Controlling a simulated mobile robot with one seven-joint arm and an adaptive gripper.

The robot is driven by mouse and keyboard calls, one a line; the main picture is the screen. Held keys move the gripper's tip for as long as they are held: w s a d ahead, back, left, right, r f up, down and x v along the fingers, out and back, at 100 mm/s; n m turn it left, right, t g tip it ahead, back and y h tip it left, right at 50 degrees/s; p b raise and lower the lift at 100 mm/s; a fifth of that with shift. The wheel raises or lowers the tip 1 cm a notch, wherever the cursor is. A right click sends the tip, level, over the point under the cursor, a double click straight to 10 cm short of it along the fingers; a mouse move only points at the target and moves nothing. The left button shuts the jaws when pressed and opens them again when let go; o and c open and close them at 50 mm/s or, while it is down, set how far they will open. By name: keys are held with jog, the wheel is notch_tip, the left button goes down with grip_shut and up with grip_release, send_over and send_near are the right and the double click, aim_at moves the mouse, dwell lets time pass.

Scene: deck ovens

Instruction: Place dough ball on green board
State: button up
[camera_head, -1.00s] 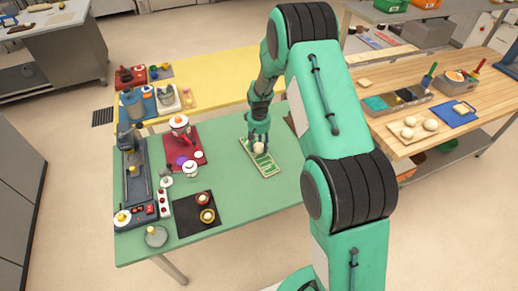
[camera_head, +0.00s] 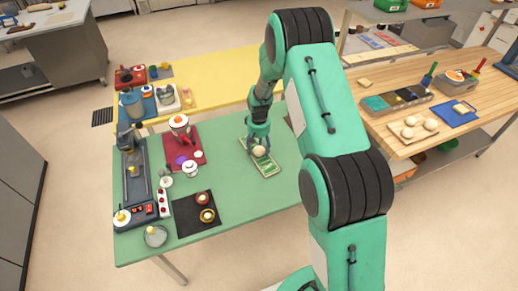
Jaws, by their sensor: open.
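The dough ball (camera_head: 259,152) is a small pale ball at the far end of the green board (camera_head: 268,168), a narrow light-rimmed board on the green table. It appears to rest on the board, though its contact is too small to see clearly. My gripper (camera_head: 257,145) points down over that end, with its open fingers close about the ball. Whether the fingers touch the ball cannot be told. The near part of the board is bare.
Left on the green table (camera_head: 240,195) are a red mat (camera_head: 174,157) with jars, a black mat (camera_head: 186,221) with two small pots, and a scale. A wooden table (camera_head: 398,153) at right holds a tray of pale balls (camera_head: 411,139). The table around the board is clear.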

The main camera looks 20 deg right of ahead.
jog(key=shift+r, duration=0.1)
notch_tip(320, 180, up, 12)
jog(key=p, duration=0.1)
dwell(0.6)
jog(key=shift+r, duration=0.15)
dwell(0.4)
notch_tip(320, 180, up, 16)
jog(key=t, duration=0.1)
send_over(259, 148)
jog(key=s+a, duration=0.3)
jog(key=s, duration=0.3)
jog(key=s+a+r+t, duration=0.2)
jog(key=s+a+r, duration=0.1)
jog(key=s+r, duration=0.7)
jog(key=s+a+r+t, duration=0.1)
jog(key=s+r, duration=0.2)
jog(key=s, duration=0.6)
jog(key=s+a+r, duration=0.1)
jog(key=s+r, duration=0.2)
jog(key=s, duration=0.6)
jog(key=s+a+r+t, duration=0.1)
jog(key=s+r, duration=0.3)
jog(key=s, duration=0.4)
jog(key=shift+s+a+t, duration=0.3)
jog(key=shift+s+a, duration=0.1)
jog(key=shift+a, duration=0.15)
